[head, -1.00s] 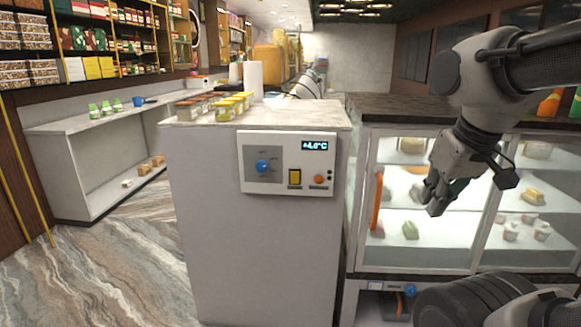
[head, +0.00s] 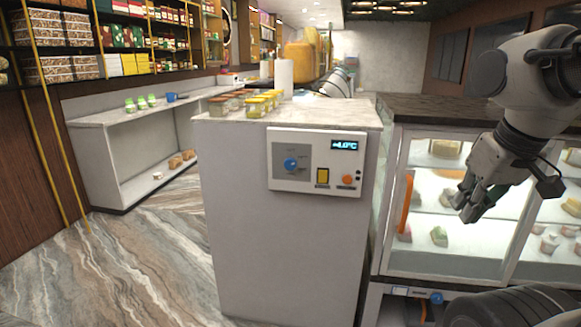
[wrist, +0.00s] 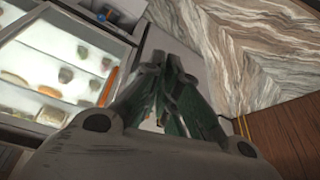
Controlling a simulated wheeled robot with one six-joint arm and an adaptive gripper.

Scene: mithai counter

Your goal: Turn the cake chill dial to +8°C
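A white control panel (head: 316,162) is fixed to the upper front of the pale counter block. It carries a round blue dial (head: 291,165) on a grey plate and a lit display (head: 345,145) that seems to read +4.0°C. The marks around the dial are too small to read. My gripper (head: 468,212) hangs to the right of the panel, in front of the glass display case, apart from the dial. In the wrist view my gripper (wrist: 164,62) has its dark fingertips together with nothing visible between them.
The panel also has a yellow switch (head: 322,177) and an orange knob (head: 348,180). The glass case (head: 396,262) has an orange handle (head: 407,203); another blue dial (head: 437,298) sits below it. Jars (head: 257,107) stand on the counter top. The marbled floor (head: 130,260) at left is clear.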

